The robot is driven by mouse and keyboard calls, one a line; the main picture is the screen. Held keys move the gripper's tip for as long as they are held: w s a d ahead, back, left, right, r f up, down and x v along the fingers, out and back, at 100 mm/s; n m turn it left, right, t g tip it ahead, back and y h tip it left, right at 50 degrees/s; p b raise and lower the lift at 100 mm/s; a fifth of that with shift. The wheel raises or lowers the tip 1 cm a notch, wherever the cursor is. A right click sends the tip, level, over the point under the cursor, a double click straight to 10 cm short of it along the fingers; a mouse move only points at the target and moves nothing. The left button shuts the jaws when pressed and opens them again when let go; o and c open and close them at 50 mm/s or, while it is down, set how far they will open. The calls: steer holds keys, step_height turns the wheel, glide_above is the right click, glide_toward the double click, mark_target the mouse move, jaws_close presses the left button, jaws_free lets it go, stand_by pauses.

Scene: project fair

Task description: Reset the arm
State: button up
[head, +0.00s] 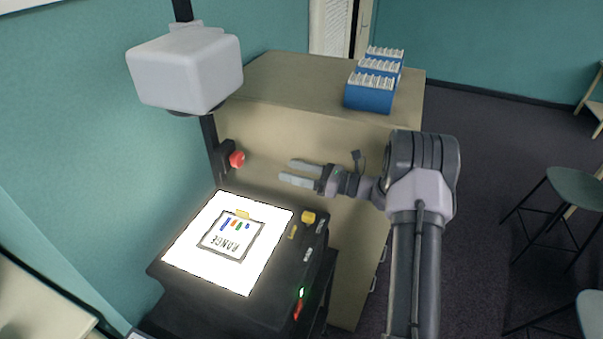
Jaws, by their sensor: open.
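My gripper (291,172) is open and empty, with its two pale fingers pointing left. It is held in the air in front of the beige cabinet's face, above and behind the right part of the black machine (290,262). My arm rises from the bottom right of the head view, bends at the large dark joint, and reaches left to the gripper. The fingers touch nothing that I can see.
The machine has a glowing white panel (186,252) with a framed sheet (248,246) on it. A white overhead unit (185,70) and a red button (237,159) are at left. Blue boxes (369,98) stand on the cabinet (285,85). Stools (578,187) are at right.

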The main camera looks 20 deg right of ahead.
steer(key=shift+v, duration=1.2)
steer(key=shift+a, duration=0.1)
steer(key=s+a+r+n+g+h+b, duration=0.1)
steer(key=s+a+n+g+h+b, duration=0.4)
steer(key=s+a+n+g+b, duration=0.85)
steer(key=s+a+f+n+t+h+b, duration=0.1)
steer(key=s+n, duration=0.4)
steer(key=s, duration=0.5)
steer(key=s+a+f+n+t+h+b, duration=0.2)
steer(key=s+f+n+t+h, duration=0.2)
steer(key=s, duration=0.5)
steer(key=shift+s+a+f+n+t+h, duration=0.2)
steer(key=shift+s+f+n+t+h, duration=0.15)
steer(key=shift+n+t+h, duration=0.7)
